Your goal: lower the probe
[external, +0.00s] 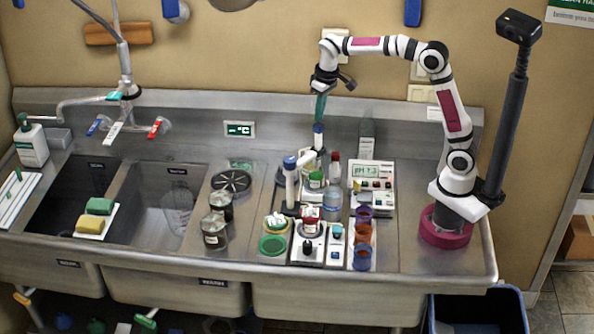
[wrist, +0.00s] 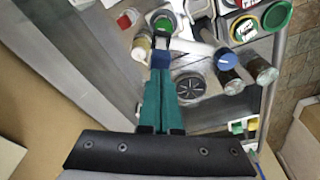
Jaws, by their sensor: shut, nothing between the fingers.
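My gripper (external: 319,119) is shut and points straight down, its teal fingers together with nothing between them. It also shows in the wrist view (wrist: 160,70). Its tips are at or just above a blue cap (external: 318,129) on a white upright at the back; I cannot tell whether they touch. A white arm joins it to a white tube (external: 291,188) with a second blue cap (external: 290,161) in front; this cap also shows in the wrist view (wrist: 226,60). I cannot tell for sure which upright is the probe. A meter (external: 372,185) reading about pH 7.2 stands to the right.
A clear bottle (external: 332,205), small white devices and a rack of coloured cups (external: 363,235) crowd the bench around the uprights. Dark-lidded jars (external: 215,232) and a black round drain (external: 231,182) lie left. Open basins are further left.

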